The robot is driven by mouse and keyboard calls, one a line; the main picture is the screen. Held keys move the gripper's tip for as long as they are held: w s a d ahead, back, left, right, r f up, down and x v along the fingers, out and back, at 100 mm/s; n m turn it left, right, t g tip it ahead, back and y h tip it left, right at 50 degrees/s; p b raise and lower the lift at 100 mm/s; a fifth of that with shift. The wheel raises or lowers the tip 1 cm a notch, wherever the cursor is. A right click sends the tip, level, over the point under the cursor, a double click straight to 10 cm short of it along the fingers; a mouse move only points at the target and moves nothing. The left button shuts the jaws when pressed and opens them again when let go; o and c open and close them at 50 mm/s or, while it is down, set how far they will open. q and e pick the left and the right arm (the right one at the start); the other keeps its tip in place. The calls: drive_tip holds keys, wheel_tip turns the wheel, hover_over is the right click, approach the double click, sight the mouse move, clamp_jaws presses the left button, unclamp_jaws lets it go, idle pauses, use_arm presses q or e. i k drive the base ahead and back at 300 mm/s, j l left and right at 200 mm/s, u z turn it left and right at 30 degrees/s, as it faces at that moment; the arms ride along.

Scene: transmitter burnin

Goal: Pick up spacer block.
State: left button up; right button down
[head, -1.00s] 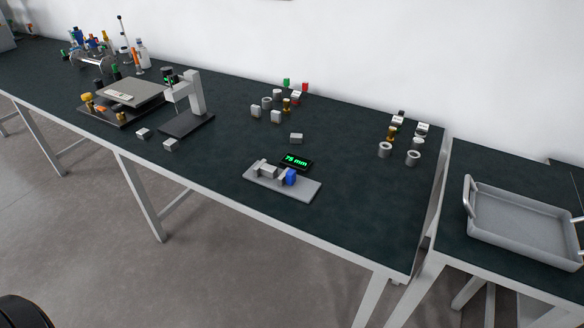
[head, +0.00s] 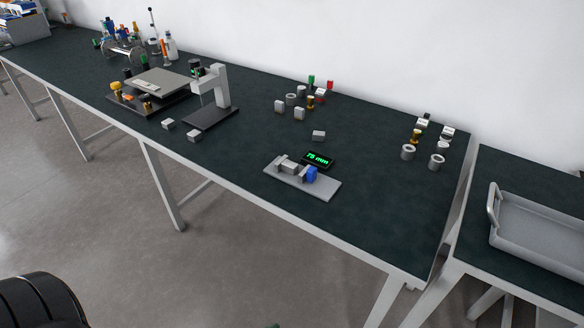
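Several small light-grey blocks lie on the dark bench, and I cannot tell which is the spacer block. One block (head: 319,136) lies alone behind the fixture plate (head: 325,191). Two more, a left block (head: 168,124) and a right block (head: 193,136), lie near the front edge by the stand. Others, such as a back block (head: 280,106), stand in a group farther back. The plate carries a grey piece (head: 289,167) and a blue part (head: 311,174). Neither gripper can be made out.
A grey stand (head: 220,95) and a raised plate (head: 160,82) occupy the bench's left part. Rings and small weights (head: 408,152) stand at the right. A grey tray (head: 540,230) is on the right-hand table. The bench around the fixture is mostly clear.

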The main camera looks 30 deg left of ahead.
sight(290, 167)
drive_tip(key=i+j, duration=0.1)
drive_tip(key=j, duration=0.3)
drive_tip(key=i+j+u, duration=0.1)
drive_tip(key=j, duration=0.3)
drive_tip(key=i+j, duration=0.1)
drive_tip(key=j, duration=0.3)
drive_tip(key=i+j, duration=0.1)
drive_tip(key=j, duration=0.3)
drive_tip(key=i+j+u, duration=0.1)
drive_tip(key=j, duration=0.25)
